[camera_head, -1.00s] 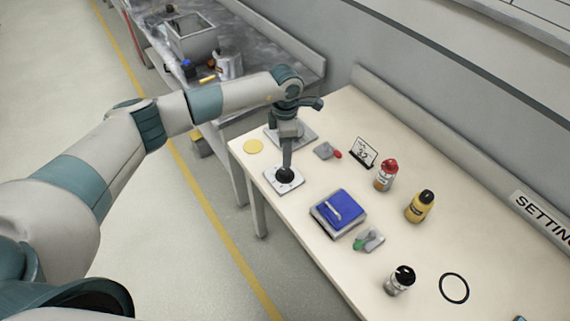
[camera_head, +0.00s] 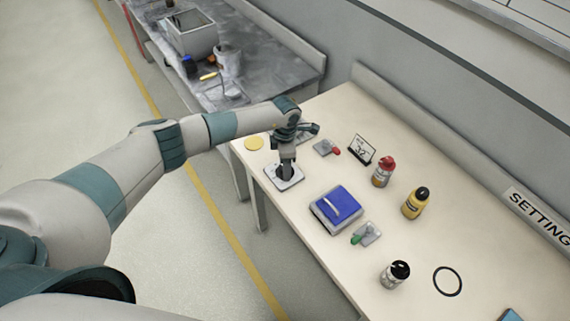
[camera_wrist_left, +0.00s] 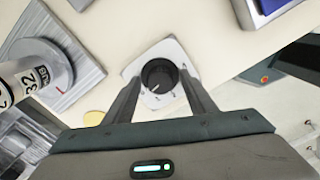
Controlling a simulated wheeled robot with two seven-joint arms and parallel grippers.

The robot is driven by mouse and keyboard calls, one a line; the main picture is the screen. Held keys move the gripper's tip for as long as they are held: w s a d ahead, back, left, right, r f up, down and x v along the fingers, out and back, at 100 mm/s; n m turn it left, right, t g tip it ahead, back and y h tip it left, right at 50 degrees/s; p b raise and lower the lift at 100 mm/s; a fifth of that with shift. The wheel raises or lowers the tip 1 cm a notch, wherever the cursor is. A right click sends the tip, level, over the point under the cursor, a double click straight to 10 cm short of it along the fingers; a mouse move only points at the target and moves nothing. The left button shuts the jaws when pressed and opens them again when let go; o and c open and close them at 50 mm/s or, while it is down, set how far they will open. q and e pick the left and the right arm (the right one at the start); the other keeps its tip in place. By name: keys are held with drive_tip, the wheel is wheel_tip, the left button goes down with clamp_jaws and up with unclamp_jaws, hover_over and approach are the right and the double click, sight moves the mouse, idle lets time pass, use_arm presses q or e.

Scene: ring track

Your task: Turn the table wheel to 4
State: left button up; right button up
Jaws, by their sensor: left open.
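The table wheel appears to be a black round knob (camera_wrist_left: 158,73) with a white pointer line, set on a white square plate (camera_wrist_left: 178,55) with small marks I cannot read. In the wrist view its pointer slants to the lower right. My left gripper (camera_wrist_left: 160,82) is open, with one finger on each side of the knob; I cannot tell whether they touch it. In the head view my left gripper (camera_head: 287,163) is over the white plate (camera_head: 272,170) near the table's left edge and mostly hides the knob. My right gripper is not in view.
A blue-topped box (camera_head: 337,206), a red-handled clamp-like part (camera_head: 325,147), a green-handled one (camera_head: 366,234), a small card (camera_head: 361,149) and several bottles stand to the right. A yellow disc (camera_head: 253,143) lies at the left corner. A black ring (camera_head: 447,281) marks the front right.

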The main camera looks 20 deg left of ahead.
use_arm(q)
drive_tip(key=c, duration=1)
drive_tip(key=shift+c, duration=0.2)
